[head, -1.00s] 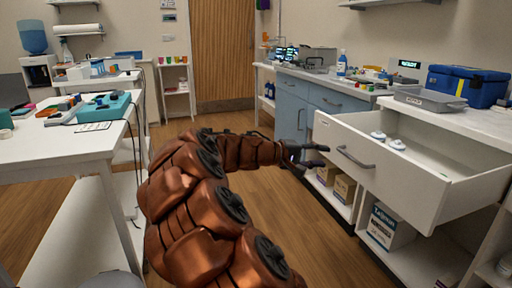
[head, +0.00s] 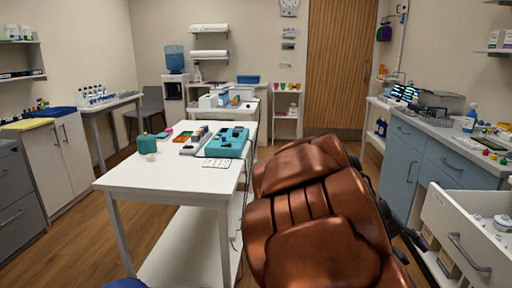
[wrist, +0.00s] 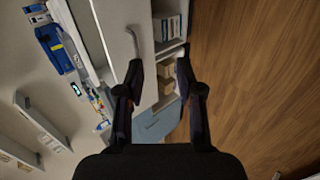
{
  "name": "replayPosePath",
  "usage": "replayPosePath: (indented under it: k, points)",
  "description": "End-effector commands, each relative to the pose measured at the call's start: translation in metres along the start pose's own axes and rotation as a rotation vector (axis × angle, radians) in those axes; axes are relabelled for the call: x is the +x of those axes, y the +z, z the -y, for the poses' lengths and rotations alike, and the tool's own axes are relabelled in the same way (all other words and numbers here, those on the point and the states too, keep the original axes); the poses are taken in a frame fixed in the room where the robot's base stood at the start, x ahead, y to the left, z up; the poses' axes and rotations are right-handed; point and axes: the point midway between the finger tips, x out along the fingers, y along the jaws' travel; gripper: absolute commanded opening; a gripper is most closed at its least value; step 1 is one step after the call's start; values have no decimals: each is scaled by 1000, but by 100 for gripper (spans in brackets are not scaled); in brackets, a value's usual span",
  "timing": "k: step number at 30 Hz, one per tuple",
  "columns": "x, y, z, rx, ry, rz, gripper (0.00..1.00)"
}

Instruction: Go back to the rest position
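My gripper (wrist: 159,66) is open and empty in the wrist view, its two dark fingers apart with nothing between them. The open white drawer (head: 452,240) is at the right edge of the head view, with a grey handle and small white items (head: 502,222) inside. The drawer front and handle also show in the wrist view (wrist: 118,32), beyond the left finger and apparently apart from it.
A white table (head: 150,181) with a teal case (head: 228,142) stands left of my arm. Blue cabinets (head: 400,165) stand at the right, near my arm. A wooden door (head: 336,70) is at the back. Open floor lies at the lower left.

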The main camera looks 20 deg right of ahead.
Motion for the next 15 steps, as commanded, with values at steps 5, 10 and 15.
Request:
replayPosePath:
  k: [5,10,15]
  points:
    - [-52,29,4,-46,-151,-17,37]
    - [-95,60,18,-109,-293,-30,37]
    - [-140,94,32,-192,-434,-42,37]
